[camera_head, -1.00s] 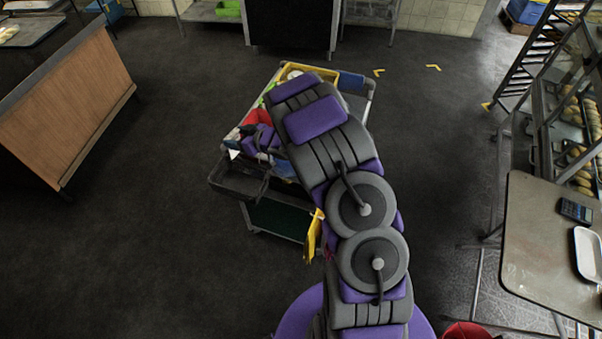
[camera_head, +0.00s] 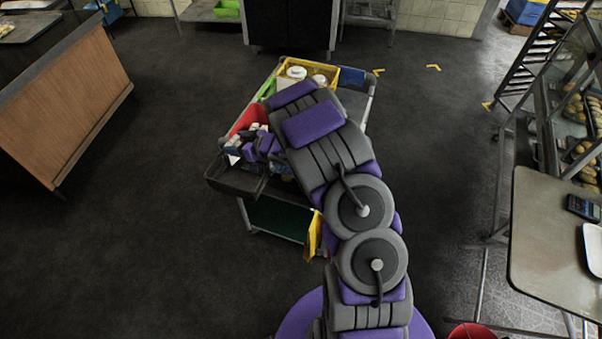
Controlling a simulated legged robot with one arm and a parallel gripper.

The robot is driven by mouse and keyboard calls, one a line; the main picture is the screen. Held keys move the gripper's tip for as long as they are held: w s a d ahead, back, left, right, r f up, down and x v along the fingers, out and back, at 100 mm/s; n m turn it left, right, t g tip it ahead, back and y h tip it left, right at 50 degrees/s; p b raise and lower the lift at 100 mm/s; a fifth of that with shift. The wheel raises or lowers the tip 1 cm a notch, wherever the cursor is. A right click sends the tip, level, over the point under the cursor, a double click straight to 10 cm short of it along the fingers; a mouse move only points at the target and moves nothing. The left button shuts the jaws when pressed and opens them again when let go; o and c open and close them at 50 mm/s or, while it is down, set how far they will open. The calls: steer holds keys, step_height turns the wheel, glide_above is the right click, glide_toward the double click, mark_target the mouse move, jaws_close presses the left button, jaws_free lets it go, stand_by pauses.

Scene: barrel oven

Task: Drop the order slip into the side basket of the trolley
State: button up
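The trolley (camera_head: 366,108) stands in the middle of the camera_head view. Its dark side basket (camera_head: 234,182) hangs at the near left end. My gripper (camera_head: 240,148) is over the trolley's left end, just above and behind the basket, with my arm reaching across from the lower right. A small white piece (camera_head: 233,152), which may be the order slip, shows at the gripper's left tip, close above the basket's rim. The fingers are too small and overlapped to tell whether they are open or shut, or whether they touch the white piece.
A yellow tray (camera_head: 329,70) with white crockery is at the trolley's far end, a red bin (camera_head: 247,120) behind my gripper. A yellow cloth or sign (camera_head: 313,236) hangs at the near side. A counter (camera_head: 70,95) stands left, a table (camera_head: 545,235) right. Floor left is clear.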

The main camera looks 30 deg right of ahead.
steer(key=o, duration=0.5)
steer(key=shift+a, duration=0.1)
steer(key=shift+c, duration=0.2)
steer(key=shift+s+d+r, duration=0.2)
steer(key=shift+s+d, duration=0.25)
steer(key=p+v, duration=0.2)
steer(key=v, duration=1.4)
steer(key=shift+p, duration=0.35)
steer(key=shift+s, duration=0.1)
